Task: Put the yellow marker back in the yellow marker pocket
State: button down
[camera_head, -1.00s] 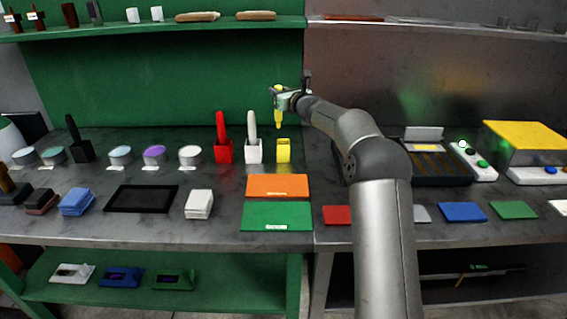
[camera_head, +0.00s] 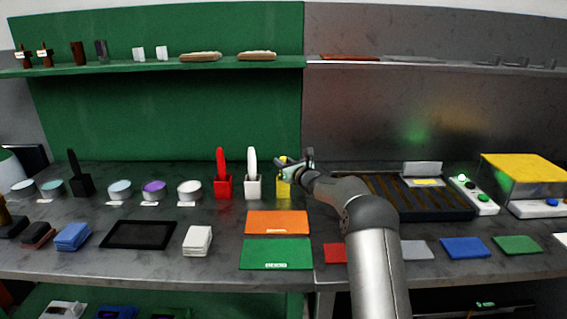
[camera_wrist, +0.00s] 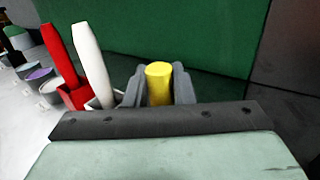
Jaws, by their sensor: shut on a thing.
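The yellow marker (camera_wrist: 159,84) stands upright between the two fingers of my gripper (camera_wrist: 155,88) in the wrist view. In the head view, my gripper (camera_head: 284,164) is shut on the marker's upper part, directly at the yellow marker pocket (camera_head: 283,189). The marker's lower end is hidden, and it appears to be inside the pocket. How deep it sits I cannot tell. The pocket is hidden in the wrist view.
Left of the yellow pocket stand a white pocket (camera_head: 253,188) with a white marker (camera_head: 251,163) and a red pocket (camera_head: 223,188) with a red marker (camera_head: 220,160). An orange pad (camera_head: 278,222) lies in front. The green back wall (camera_head: 170,115) rises behind.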

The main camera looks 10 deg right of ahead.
jog(key=shift+f+b, duration=0.25)
jog(key=shift+b, duration=0.1)
jog(key=c, duration=1.2)
grip_release()
jog(key=shift+r, duration=0.1)
jog(key=shift+c, duration=0.2)
